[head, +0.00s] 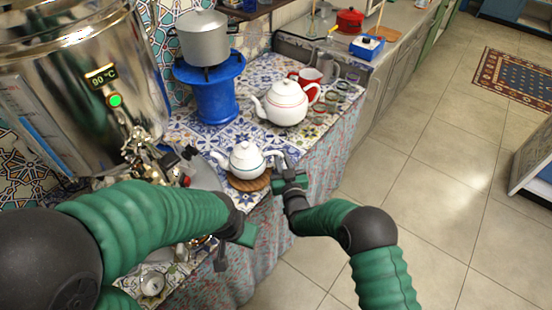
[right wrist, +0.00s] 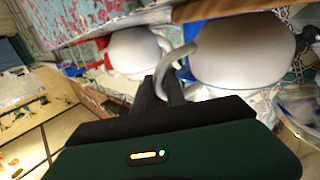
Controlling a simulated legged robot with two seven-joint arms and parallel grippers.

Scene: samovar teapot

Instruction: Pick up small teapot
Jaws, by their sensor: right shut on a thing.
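My right gripper (head: 288,172) is at the handle side, shut on the handle. In the right wrist view the fingers (right wrist: 163,88) meet the curved handle (right wrist: 175,62), with the pale teapot body (right wrist: 243,50) beside it. Whether the teapot's base touches the trivet is hard to tell. My left gripper (head: 228,247) hangs at the table's front, away from the teapot; its finger opening is unclear.
A larger white teapot (head: 285,102) stands just behind, with several glasses (head: 331,98) to its right. A big metal samovar (head: 85,85) is at the left. A blue stand (head: 207,90) carries a pot (head: 203,38).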

